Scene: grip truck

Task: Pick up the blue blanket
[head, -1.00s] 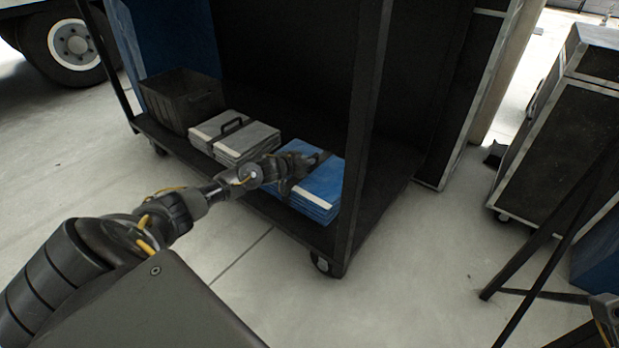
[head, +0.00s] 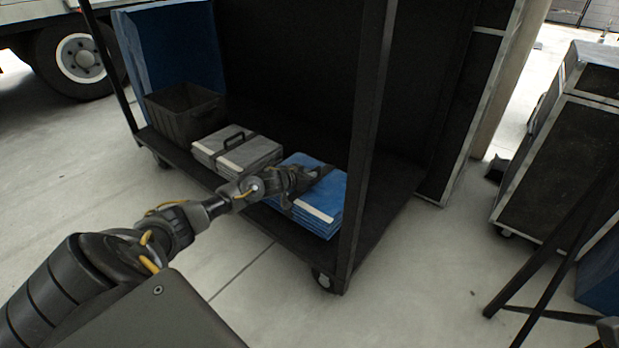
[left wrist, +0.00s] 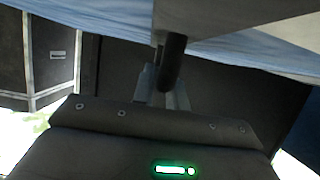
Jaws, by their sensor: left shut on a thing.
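The blue blanket (head: 322,196) is a folded stack with a pale strip along its front and a dark strap across it. It rests on the cart's bottom shelf (head: 255,213), at the right end. My left gripper (head: 299,180) reaches over it from the left and is shut at the dark strap or handle on its top. The left wrist view shows blue cloth (left wrist: 90,22) across the top and a dark handle (left wrist: 172,58) between the fingers. The gripper hides part of the blanket's left side. My right gripper is not clearly seen.
A folded grey blanket (head: 240,150) with a handle lies left of the blue one, then a black crate (head: 185,108). The cart's upright post (head: 368,140) stands close to the right. Black cases (head: 555,160) and dark stand legs (head: 540,265) are further right.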

